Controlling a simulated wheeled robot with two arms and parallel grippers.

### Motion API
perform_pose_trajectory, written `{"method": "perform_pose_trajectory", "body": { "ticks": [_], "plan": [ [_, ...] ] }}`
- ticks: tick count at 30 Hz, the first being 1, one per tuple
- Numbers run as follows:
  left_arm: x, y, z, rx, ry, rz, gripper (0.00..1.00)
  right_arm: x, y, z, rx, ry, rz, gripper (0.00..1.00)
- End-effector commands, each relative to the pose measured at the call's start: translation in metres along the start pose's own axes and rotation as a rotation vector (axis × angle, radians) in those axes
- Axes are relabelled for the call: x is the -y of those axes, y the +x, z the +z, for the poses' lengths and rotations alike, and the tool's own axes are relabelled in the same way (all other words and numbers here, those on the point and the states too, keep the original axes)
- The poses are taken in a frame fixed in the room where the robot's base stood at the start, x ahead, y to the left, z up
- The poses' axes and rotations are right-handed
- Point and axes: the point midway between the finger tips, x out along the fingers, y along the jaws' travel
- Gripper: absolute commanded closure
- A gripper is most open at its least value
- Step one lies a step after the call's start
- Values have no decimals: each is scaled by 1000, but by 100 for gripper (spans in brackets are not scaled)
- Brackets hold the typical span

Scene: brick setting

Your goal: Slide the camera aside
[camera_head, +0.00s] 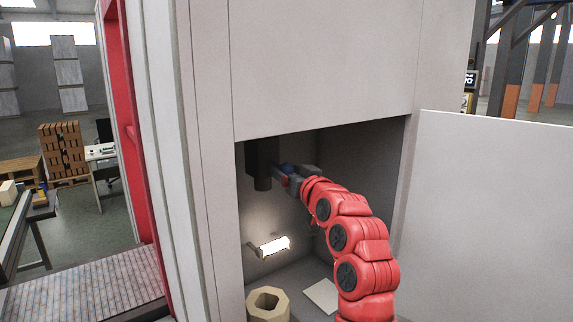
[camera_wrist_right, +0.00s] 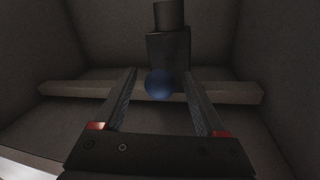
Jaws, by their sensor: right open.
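The camera (camera_head: 262,158) is a dark block with a cylinder below it, high at the left inside the open cabinet. In the right wrist view the camera (camera_wrist_right: 168,50) shows as a dark block straight ahead. A blue ball (camera_wrist_right: 160,85) shows in front of it; it looks like a knob, but I cannot tell whether it is fixed to the camera. My right gripper (camera_head: 285,175) is inside the cabinet beside the camera. Its open fingers (camera_wrist_right: 161,78) stand on either side of the blue ball, with gaps visible. My left gripper is not in view.
A glowing lamp (camera_head: 273,246) sticks out below the camera. A tan hollow octagonal part (camera_head: 268,304) and a pale flat plate (camera_head: 322,296) are on the cabinet floor. The cabinet door (camera_head: 490,200) stands open at the right. A pale bar (camera_wrist_right: 230,93) crosses behind the ball.

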Motion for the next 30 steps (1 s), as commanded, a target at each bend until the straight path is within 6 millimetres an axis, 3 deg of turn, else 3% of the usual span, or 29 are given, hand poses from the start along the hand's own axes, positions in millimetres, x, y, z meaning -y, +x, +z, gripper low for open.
{"method": "perform_pose_trajectory", "body": {
  "ticks": [11,23,30],
  "plan": [
    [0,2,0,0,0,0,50,0,4,-1,-4,1,0,27],
    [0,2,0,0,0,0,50,0,4,-1,-3,1,0,99],
    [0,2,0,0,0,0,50,0,4,0,-2,1,0,100]
  ]
}}
